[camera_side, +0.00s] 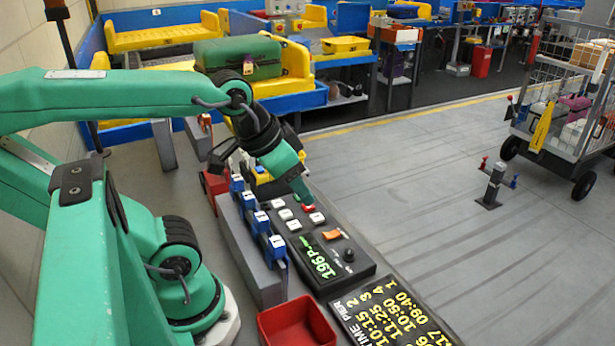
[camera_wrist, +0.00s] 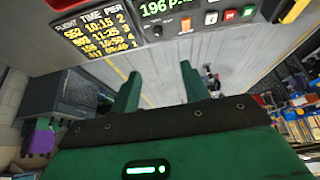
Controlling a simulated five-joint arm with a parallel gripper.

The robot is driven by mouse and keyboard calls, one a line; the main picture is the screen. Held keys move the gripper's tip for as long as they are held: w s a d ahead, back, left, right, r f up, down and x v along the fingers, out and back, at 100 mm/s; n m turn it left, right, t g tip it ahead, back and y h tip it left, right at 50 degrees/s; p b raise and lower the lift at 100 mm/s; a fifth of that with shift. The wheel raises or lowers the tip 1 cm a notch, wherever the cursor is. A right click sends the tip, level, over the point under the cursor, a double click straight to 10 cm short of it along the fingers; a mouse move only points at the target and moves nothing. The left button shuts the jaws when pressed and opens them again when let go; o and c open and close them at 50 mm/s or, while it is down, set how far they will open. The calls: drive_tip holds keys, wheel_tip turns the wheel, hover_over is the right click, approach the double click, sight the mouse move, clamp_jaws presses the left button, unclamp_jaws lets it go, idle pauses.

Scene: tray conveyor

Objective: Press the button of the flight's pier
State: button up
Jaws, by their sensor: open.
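A dark control panel (camera_side: 335,270) carries a green display (camera_side: 318,258) reading 196 and "P-". Several white buttons (camera_side: 294,225) and a red one (camera_side: 308,208) sit at its far part; their numbers are too small to read. The display (camera_wrist: 158,8) and a red button (camera_wrist: 211,18) show in the wrist view. The flight board (camera_side: 390,315) lists flights, times and piers; its third row (camera_wrist: 100,45) reads 10:50, pier 4, with a flight number ending in 6. My gripper (camera_side: 304,195) points down close above the red button; contact is unclear. Its fingers (camera_wrist: 164,90) are apart and empty.
Blue blocks with white labels (camera_side: 262,221) stand in a row on a grey rail beside the panel. An orange switch (camera_side: 331,235) and a black knob (camera_side: 348,255) are on the panel. A red bin (camera_side: 297,322) is in front.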

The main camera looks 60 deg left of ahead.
clamp_jaws()
idle(1.3)
